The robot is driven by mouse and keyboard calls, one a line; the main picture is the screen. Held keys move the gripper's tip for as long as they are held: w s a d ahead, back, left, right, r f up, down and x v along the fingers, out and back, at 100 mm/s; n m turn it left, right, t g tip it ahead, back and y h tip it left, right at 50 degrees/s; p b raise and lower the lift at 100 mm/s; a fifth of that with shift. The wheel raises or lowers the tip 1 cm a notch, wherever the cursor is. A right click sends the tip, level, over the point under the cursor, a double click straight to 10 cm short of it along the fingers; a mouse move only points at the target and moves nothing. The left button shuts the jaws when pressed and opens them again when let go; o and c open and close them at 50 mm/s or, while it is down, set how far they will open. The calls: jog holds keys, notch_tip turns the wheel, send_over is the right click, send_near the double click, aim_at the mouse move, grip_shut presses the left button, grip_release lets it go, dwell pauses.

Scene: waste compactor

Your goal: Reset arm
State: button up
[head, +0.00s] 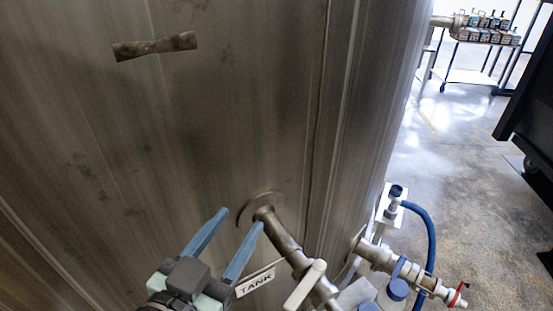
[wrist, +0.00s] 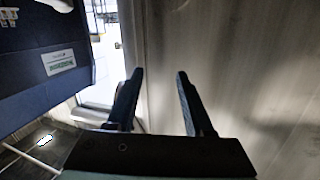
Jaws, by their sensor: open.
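My gripper (head: 234,232) is in the lower middle of the head view, with its two blue-grey fingers apart and nothing between them. It also shows in the wrist view (wrist: 159,75), where the dark fingers stand apart in front of a metal wall. In the head view the fingers are close to a large metal tank (head: 230,100). A pipe (head: 285,240) comes out of the tank just right of the fingertips. I cannot tell whether a finger touches the pipe or the tank.
A "TANK" label (head: 256,283) and a light valve handle (head: 305,285) are right of my gripper. A second pipe (head: 400,267) and a blue hose (head: 430,235) stand farther right. A cart (head: 470,76) is at the back right. Open floor (head: 455,170) lies right of the tank.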

jog(key=w+d+r+n+t+y, duration=0.1)
jog(key=w+r+t, duration=0.1)
jog(key=r, duration=0.4)
jog(key=w+d+r+t+y, duration=0.1)
jog(key=w+r, duration=0.1)
jog(key=r, duration=0.4)
jog(key=s+d+r+n+t+y, duration=0.2)
jog(key=s+r+t, duration=0.2)
jog(key=r, duration=0.7)
jog(key=s+d+r+n+t+y, duration=0.1)
jog(key=s+r+t, duration=0.3)
jog(key=r, duration=0.8)
jog(key=shift+d+r+n+t+y, duration=0.3)
jog(key=shift+d+n+y, duration=0.1)
jog(key=shift+d+n, duration=0.15)
jog(key=shift+f, duration=0.15)
